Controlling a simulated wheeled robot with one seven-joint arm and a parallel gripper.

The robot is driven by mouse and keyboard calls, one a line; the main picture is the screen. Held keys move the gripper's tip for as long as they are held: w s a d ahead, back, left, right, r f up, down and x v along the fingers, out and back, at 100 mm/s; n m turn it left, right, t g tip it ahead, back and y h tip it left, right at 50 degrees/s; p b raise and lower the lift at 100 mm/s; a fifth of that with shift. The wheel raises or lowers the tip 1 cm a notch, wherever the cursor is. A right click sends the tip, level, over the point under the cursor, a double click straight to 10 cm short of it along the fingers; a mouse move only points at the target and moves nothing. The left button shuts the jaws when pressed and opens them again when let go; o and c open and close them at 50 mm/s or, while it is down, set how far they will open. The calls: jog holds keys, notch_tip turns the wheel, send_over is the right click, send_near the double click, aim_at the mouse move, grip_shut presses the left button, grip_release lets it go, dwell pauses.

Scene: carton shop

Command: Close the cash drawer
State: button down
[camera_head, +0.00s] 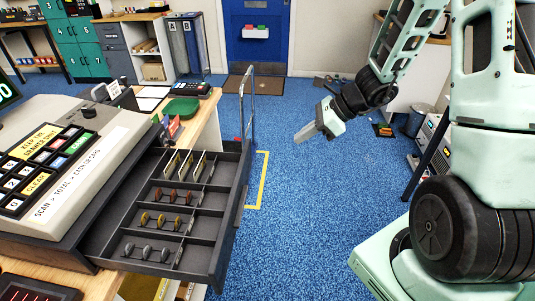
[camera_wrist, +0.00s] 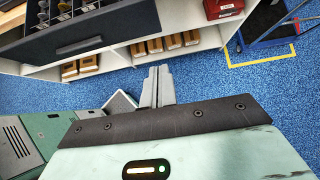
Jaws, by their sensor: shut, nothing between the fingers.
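The cash drawer (camera_head: 168,215) is dark grey and stands pulled out to the right from under the cash register (camera_head: 55,165). Its compartments hold rows of coins and upright notes. The drawer's front panel (camera_head: 232,220) faces right, toward the open floor. My gripper (camera_head: 302,134) is to the right of the drawer and apart from it, over the blue floor. In the wrist view, the drawer (camera_wrist: 75,30) shows at the top left, and the gripper's fingers (camera_wrist: 157,72) are together with nothing between them.
A counter (camera_head: 208,125) carries the register, a green dish (camera_head: 181,108) and a card terminal (camera_head: 190,89). A hand truck (camera_head: 247,110) stands behind the drawer, beside a yellow floor marking (camera_head: 263,180). Blue carpet (camera_head: 310,200) is free between drawer and base.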

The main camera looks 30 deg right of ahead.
aim_at(167, 149)
jog(key=x, duration=0.4)
jog(key=a+r+p+x, duration=0.1)
jog(key=x, duration=0.2)
jog(key=w+x, duration=0.1)
jog(key=x, duration=0.3)
jog(key=shift+w+a+r+p, duration=0.15)
jog(key=shift+a+p, duration=0.2)
jog(key=shift+a, duration=0.05)
jog(key=shift+w+a, duration=0.35)
jog(key=shift+a, duration=0.1)
